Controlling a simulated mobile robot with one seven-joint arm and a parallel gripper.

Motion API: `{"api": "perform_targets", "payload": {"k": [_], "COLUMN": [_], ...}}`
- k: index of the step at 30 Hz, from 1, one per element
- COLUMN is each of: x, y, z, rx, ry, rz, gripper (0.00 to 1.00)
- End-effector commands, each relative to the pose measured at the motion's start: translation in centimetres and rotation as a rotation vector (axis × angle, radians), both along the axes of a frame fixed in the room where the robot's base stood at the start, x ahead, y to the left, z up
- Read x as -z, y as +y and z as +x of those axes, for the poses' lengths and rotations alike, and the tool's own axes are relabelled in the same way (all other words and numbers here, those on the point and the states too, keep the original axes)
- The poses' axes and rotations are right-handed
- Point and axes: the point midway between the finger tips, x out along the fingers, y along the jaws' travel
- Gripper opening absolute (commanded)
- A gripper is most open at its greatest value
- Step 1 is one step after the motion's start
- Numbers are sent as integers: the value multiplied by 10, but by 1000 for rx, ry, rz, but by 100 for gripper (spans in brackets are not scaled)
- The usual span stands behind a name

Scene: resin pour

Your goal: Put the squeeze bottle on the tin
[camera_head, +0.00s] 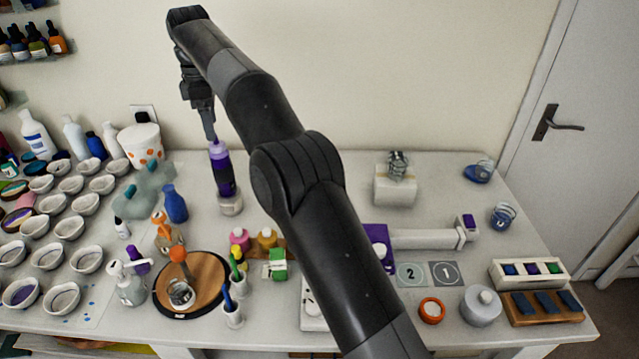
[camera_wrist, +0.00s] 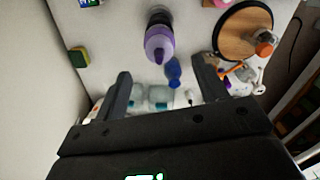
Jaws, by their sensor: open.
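The squeeze bottle (camera_head: 222,178), dark with a purple top, appears upright on a small pale round tin (camera_head: 231,205) near the back of the table. I see only the tin's lower part in the head view, and cannot make it out in the wrist view. My gripper (camera_head: 210,136) is above the bottle, fingers pointing down. In the wrist view my gripper (camera_wrist: 163,86) is open and empty, its two fingers wide apart. The bottle (camera_wrist: 159,38) shows purple end towards me, beyond the fingertips and apart from them.
A blue bottle (camera_head: 175,204) stands left of the tin. A round wooden turntable (camera_head: 207,270) with a jar is in front. Several white bowls (camera_head: 68,227) fill the left side. A pale block (camera_head: 394,188) stands to the right. My arm hides the table's middle.

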Motion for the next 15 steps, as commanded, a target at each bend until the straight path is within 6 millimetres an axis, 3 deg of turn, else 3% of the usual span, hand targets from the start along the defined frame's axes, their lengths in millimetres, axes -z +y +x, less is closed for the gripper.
{"api": "perform_targets", "payload": {"k": [5,8,15], "x": [-4,-15,-59], "y": [-4,-18,-89], "z": [0,-1,-16], "rx": [11,57,302], "ry": [-5,-19,-81], "rz": [2,8,42], "gripper": [66,66,66]}}
